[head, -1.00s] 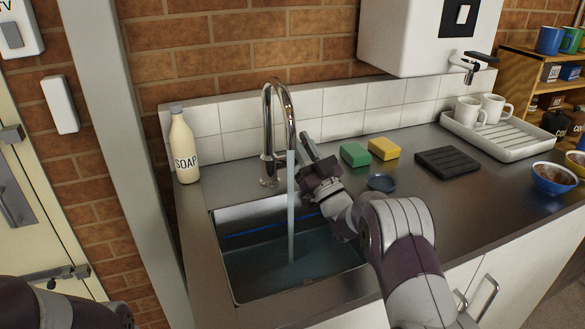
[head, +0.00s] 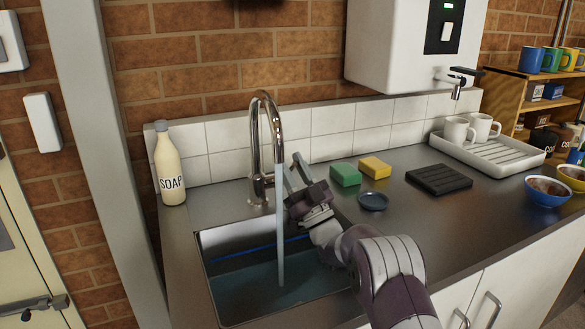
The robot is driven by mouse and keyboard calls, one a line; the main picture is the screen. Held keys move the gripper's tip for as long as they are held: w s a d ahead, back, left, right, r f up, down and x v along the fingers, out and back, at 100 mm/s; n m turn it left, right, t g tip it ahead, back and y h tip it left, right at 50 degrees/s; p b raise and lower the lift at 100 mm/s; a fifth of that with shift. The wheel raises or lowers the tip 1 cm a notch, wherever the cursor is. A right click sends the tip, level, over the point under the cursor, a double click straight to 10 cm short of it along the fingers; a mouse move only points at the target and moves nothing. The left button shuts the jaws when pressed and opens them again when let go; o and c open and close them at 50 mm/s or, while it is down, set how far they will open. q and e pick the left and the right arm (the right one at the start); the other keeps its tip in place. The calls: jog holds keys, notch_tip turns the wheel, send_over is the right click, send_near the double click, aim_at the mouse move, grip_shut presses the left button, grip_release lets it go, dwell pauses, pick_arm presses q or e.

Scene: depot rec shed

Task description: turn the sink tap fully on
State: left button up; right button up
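The chrome sink tap (head: 254,150) stands behind the steel sink (head: 222,243), its curved spout over the basin. A stream of water (head: 280,240) falls from the spout into the sink, where water stands. My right gripper (head: 295,170) is just right of the tap's lower body, its two fingers apart and pointing up and back. The tap's lever is largely hidden behind the stream and fingers, so I cannot tell whether a finger touches it. My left gripper is not in view.
A soap bottle (head: 168,165) stands left of the tap. A green sponge (head: 346,175), a yellow sponge (head: 375,167) and a small dark dish (head: 373,201) lie to the right of my gripper. A white wall heater (head: 395,50) hangs above the counter.

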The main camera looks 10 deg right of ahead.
notch_tip(320, 180, up, 5)
jog(key=shift+f+p, duration=0.15)
jog(key=shift+p, duration=0.3)
jog(key=s+d+r, duration=0.6)
jog(key=s+d, duration=0.2)
jog(key=shift+d+r+p, duration=0.15)
jog(key=shift+d+p, duration=0.05)
jog(key=shift+p, duration=0.15)
jog(key=shift+s, duration=0.1)
